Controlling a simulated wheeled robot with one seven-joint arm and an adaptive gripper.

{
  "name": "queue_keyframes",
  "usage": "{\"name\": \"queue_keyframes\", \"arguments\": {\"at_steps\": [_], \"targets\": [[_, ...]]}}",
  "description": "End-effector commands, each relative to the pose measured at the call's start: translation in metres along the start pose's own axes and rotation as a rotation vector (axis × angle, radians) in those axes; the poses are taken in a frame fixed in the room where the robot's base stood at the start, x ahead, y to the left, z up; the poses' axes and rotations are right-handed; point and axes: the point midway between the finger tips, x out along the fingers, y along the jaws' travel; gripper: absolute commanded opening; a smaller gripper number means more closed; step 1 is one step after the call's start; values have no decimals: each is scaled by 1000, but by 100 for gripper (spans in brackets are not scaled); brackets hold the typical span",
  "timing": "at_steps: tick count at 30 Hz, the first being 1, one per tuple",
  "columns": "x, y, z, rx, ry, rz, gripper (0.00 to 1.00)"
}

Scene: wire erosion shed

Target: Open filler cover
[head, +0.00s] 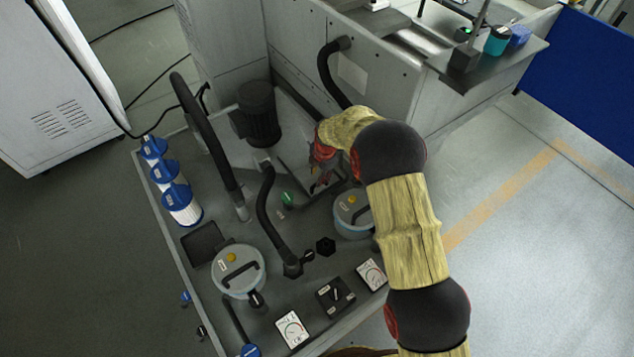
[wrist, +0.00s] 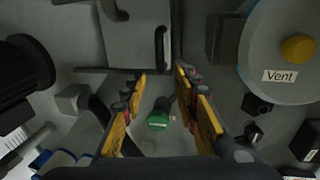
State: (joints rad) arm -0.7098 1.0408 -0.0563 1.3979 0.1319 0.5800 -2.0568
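No readable label says filler cover. A flat grey plate with a black bar handle (wrist: 130,38) is at the top of the wrist view and may be it; my gripper partly hides that area in the head view. My gripper (wrist: 165,115) is open and empty, its yellow-padded fingers apart. In the head view my gripper (head: 320,182) hangs over the back of the tank top. A green-topped part (wrist: 158,118) shows between and beyond the fingers; it also shows in the head view (head: 287,198). I see no contact.
A round lid marked "Vent" (wrist: 280,60) is right in the wrist view. Another round handled lid (head: 238,271) is at front left. A dark motor (head: 259,115), black hoses (head: 270,215), blue-capped filters (head: 180,203) and gauges (head: 292,329) crowd the tank top.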

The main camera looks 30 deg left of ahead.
Motion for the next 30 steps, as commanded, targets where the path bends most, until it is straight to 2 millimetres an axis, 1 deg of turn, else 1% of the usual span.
{"name": "queue_keyframes", "arguments": {"at_steps": [1,6,9,12,17,24,26,30], "targets": [[9,-1,-1,1,1,-2,30],[37,-1,0,2,1,-2,30],[50,-1,0,3,1,-1,30],[60,-1,0,3,1,-1,30],[67,0,0,3,0,0,30],[67,0,0,3,0,0,30],[67,0,0,3,0,0,28],[67,0,0,3,0,0,20]]}}
